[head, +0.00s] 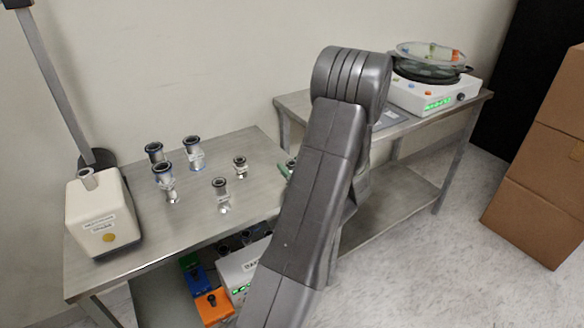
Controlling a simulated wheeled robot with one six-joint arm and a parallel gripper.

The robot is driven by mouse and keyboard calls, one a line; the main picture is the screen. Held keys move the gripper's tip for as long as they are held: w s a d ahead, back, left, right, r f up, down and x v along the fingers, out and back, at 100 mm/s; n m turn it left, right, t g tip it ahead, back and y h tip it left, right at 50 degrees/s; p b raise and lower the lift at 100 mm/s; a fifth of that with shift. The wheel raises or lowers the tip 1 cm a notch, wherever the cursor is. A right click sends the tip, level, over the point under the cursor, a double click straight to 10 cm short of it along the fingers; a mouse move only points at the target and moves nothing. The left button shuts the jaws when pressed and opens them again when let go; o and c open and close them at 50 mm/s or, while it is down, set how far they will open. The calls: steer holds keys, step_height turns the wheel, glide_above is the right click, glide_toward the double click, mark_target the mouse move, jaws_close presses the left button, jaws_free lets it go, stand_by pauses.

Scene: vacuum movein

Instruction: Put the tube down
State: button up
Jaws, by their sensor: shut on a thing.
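My arm crosses the middle of the head view, and its links hide the area where my gripper would be. I cannot see my gripper or anything held in it. A small dark and green piece (288,167) shows at the left edge of my arm, over the right part of the left table; I cannot tell what it is. Several short metal tube fittings with dark rims stand upright on the left table (255,205): a back-left one (154,152), a back one (193,155), a left one (163,178), a small one (240,166) and a front one (221,195).
A white box device (101,215) stands at the left table's left end. On the right table (462,103) is a white device with a green display (432,100), bearing a round clear dish (432,57). Cardboard boxes (540,180) stand right. Coloured boxes (207,300) sit below the left table.

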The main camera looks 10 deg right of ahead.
steer(key=shift+f+b, duration=0.65)
steer(key=o, duration=1)
steer(key=shift+o, duration=0.2)
steer(key=shift+r+p, duration=0.9)
steer(key=shift+p, duration=0.05)
steer(key=v, duration=1.2)
steer(key=shift+f, duration=0.2)
